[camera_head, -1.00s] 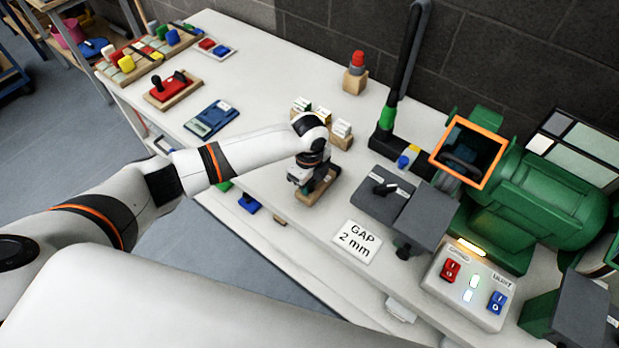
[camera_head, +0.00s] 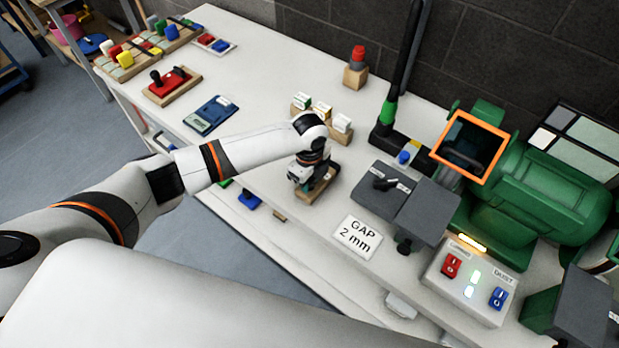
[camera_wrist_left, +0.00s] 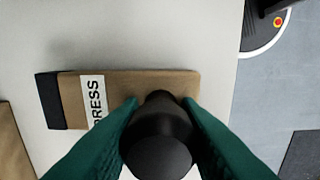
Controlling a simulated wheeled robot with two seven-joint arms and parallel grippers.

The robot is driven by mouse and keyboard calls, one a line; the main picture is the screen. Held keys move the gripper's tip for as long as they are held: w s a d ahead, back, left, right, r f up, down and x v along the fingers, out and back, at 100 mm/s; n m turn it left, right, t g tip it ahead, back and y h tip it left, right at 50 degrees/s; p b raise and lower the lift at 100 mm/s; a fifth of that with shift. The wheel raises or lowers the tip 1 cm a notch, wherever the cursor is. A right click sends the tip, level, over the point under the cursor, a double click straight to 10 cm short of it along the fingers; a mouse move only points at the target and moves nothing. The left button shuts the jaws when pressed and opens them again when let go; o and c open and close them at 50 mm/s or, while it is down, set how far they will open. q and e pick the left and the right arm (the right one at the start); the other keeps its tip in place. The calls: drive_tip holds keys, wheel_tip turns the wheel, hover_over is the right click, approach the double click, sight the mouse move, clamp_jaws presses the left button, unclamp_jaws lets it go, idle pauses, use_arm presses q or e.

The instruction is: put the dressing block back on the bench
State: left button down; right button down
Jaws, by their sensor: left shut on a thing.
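The dressing block is a brown block (camera_wrist_left: 68,88) with a dark end and a white label on which "PRESS" can be read, seen in the left wrist view. A black round knob or handle stands on it between my left gripper's green fingers (camera_wrist_left: 160,112). The left gripper is shut on this handle. In the head view my left gripper (camera_head: 304,178) points down over the white bench (camera_head: 262,62), with the block (camera_head: 322,188) under it at bench height. Whether the block touches the bench is hard to tell. My right gripper is not in view.
A "GAP 2 mm" card (camera_head: 358,236) lies to the right of the block. The green grinder (camera_head: 545,190) and its switch box (camera_head: 470,283) stand farther right. Small labelled blocks (camera_head: 321,110) stand behind.

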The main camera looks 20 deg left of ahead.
use_arm(q)
drive_tip(key=shift+f, duration=0.1)
drive_tip(key=c, duration=1)
unclamp_jaws()
wheel_tip(320, 180, up, 12)
drive_tip(key=shift+s+r+b, duration=0.1)
drive_tip(key=shift+b, duration=0.85)
